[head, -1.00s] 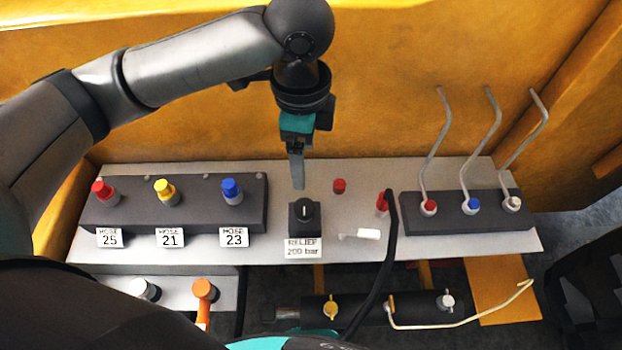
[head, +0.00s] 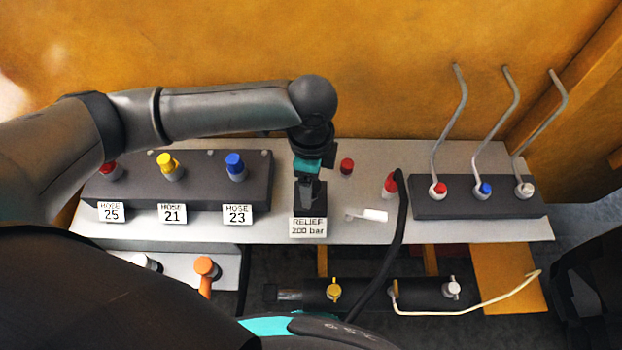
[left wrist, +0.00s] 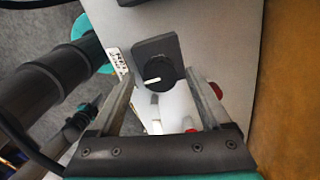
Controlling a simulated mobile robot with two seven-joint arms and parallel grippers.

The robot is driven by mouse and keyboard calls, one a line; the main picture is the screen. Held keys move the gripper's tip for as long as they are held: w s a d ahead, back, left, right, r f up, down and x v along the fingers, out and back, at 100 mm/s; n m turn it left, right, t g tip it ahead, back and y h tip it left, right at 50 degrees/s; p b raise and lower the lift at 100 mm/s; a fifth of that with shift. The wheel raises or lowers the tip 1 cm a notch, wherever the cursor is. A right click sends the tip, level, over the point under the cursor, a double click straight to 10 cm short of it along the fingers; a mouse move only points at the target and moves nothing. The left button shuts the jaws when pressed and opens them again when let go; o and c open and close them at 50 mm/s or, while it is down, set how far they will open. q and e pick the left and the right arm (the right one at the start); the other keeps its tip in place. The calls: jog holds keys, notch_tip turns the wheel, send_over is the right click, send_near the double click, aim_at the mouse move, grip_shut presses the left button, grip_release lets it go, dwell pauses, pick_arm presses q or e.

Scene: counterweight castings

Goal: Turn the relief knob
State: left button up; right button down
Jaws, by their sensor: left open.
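The relief knob (left wrist: 158,72) is a round black knob with a white pointer line on a dark square block (left wrist: 154,46), seen in the left wrist view. My left gripper (left wrist: 160,78) is open there, with one finger on each side of the knob in that picture. I cannot tell whether the fingers touch it. In the head view my left gripper (head: 309,193) points down over the knob's block, hiding the knob. The label "RELIEF 200 bar" (head: 308,228) is on the front below. My right gripper is not in view.
A hose block (head: 258,192) with red, yellow and blue fittings stands left. A red cap (head: 347,166), white piece (head: 373,215) and black hose (head: 400,215) lie right of the knob. A lever block (head: 460,204) with bent levers stands farther right. A yellow wall (head: 400,80) is behind.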

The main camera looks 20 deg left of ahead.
pick_arm(q)
grip_shut()
dwell(0.8)
